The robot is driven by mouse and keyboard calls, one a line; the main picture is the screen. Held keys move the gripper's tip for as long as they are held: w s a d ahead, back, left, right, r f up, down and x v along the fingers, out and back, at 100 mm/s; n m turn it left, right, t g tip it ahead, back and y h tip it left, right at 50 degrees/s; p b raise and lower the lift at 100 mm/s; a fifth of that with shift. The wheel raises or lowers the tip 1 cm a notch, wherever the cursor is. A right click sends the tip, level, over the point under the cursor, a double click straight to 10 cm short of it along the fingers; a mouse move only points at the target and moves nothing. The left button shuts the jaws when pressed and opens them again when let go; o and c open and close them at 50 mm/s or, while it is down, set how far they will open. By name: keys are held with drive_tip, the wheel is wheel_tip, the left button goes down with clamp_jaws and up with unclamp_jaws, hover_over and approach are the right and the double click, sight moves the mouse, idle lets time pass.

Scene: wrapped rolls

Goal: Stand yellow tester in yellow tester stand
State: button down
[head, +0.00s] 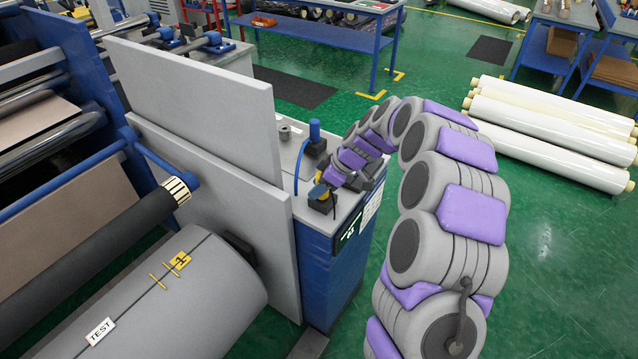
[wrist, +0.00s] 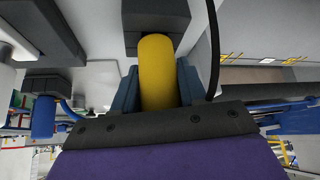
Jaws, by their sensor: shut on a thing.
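My gripper (head: 325,181) is at the end of the cabinet top in the head view, low over a small black stand (head: 322,204). In the wrist view, the blue fingers of my gripper (wrist: 157,88) are shut on both sides of the yellow tester (wrist: 158,62), a plain yellow cylinder. Its far end meets the black stand (wrist: 150,14) there. In the head view only a bit of yellow shows at the gripper, just above the stand. I cannot tell how deep the tester sits in the stand.
A blue tester (head: 314,130) stands in another black stand (head: 316,148) further back on the cabinet top (head: 285,160). A tall grey panel (head: 195,100) rises to the left. A dark cable (wrist: 213,50) runs close to the right finger in the wrist view.

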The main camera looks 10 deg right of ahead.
drive_tip(key=c, duration=0.5)
unclamp_jaws()
drive_tip(key=p+v, duration=0.4)
drive_tip(key=v, duration=1.3)
drive_tip(key=shift+s+r, duration=0.1)
drive_tip(key=shift+r, duration=0.05)
